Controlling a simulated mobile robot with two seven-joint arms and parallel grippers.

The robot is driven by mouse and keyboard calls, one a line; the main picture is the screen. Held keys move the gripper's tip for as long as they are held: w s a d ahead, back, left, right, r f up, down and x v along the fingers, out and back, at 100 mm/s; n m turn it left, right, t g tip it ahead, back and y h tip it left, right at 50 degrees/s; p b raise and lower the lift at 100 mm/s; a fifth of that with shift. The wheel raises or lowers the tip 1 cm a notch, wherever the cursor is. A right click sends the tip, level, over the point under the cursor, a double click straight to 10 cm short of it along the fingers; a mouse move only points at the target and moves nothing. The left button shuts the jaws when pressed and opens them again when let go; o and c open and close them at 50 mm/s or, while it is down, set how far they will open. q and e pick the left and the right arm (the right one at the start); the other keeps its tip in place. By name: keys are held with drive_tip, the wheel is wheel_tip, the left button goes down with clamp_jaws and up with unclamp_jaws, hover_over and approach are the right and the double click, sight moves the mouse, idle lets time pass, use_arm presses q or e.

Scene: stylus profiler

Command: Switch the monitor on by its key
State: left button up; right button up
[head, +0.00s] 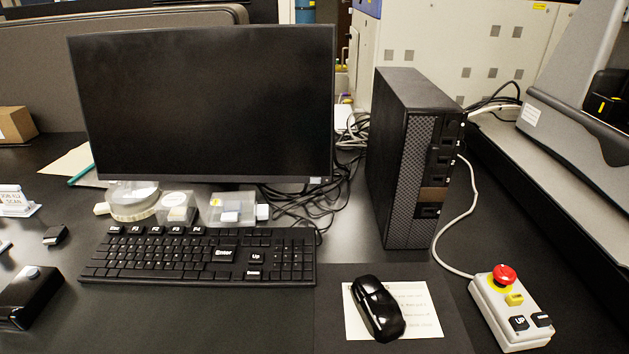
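The monitor (200,105) stands at the back left of the desk. Its screen is dark. A small pale mark (316,180) sits at the lower right corner of its bezel; I cannot tell whether this is its key. Neither of my grippers shows in the head view.
A black keyboard (200,257) lies in front of the monitor, with small clear boxes (231,208) between. A black computer tower (407,160) stands to the right, with loose cables (300,205) beside it. A mouse (378,308) and a control box (509,310) with a red button lie at the front right.

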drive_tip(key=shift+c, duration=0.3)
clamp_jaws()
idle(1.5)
